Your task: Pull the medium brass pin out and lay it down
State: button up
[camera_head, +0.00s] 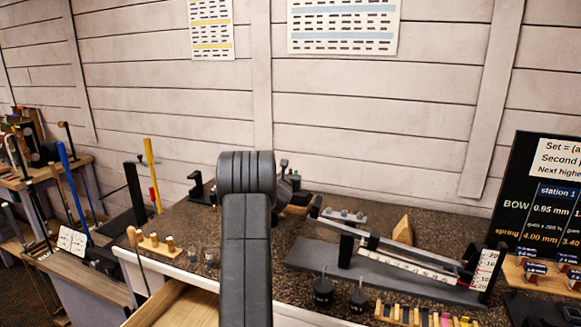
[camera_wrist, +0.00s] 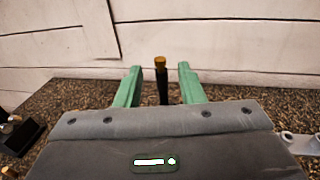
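In the wrist view, my gripper (camera_wrist: 162,72) has two green fingers spread apart. A dark upright post with a brass-coloured top (camera_wrist: 161,62) stands between them in the picture, with a gap on each side. I cannot tell whether it is the medium brass pin, or how far beyond the fingertips it is. Its lower end is hidden behind my gripper body. In the head view, my own arm hides the fingers and what is in front of them. A small wooden block with several tan pegs (camera_head: 155,245) stands at the bench's left front; the pegs' material is unclear.
The speckled bench top (camera_head: 215,232) carries a long grey fixture with a scale (camera_head: 400,265) on the right and two dark weights (camera_head: 357,299) in front. An open wooden drawer (camera_head: 175,307) sticks out at the front. A dark sign board (camera_head: 540,172) stands far right.

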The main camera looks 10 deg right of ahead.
aim_at(290, 170)
jog(key=shift+p+x, duration=1.15)
jog(key=shift+x, duration=1.2)
grip_shut()
jog(key=shift+r, duration=0.25)
jog(key=shift+r+p, duration=1.2)
jog(key=shift+r, duration=0.8)
